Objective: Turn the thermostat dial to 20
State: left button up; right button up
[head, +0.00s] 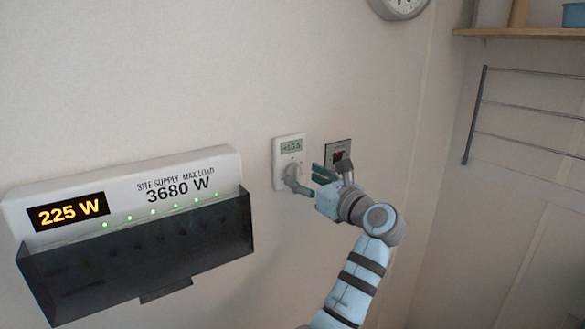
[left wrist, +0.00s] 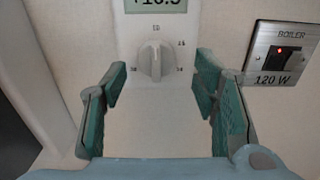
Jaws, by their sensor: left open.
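The white thermostat (head: 279,150) is on the wall, with a small display that reads about +16.5. Its round grey-white dial (left wrist: 154,62) has a raised grip bar standing nearly upright, with small numbers around it too blurred to read surely. My left gripper (head: 308,179) is open in front of the thermostat. In the left wrist view its two green-padded fingers (left wrist: 161,88) stand left and right below the dial, with clear space between them and nothing held. Neither finger visibly touches the dial. My right gripper is not in view.
A boiler switch plate (left wrist: 283,53) labelled 120 W with a red light sits close to the right of the thermostat. On the left a supply panel (head: 120,180) reads 225 W, with a dark tray (head: 140,255) jutting out below. A rack (head: 530,115) is at right.

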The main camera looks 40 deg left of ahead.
aim_at(295, 172)
pick_arm(q)
jog(key=shift+x, duration=0.85)
jog(key=shift+a, duration=0.35)
jog(key=shift+s+r, duration=0.15)
jog(key=c, duration=1.2)
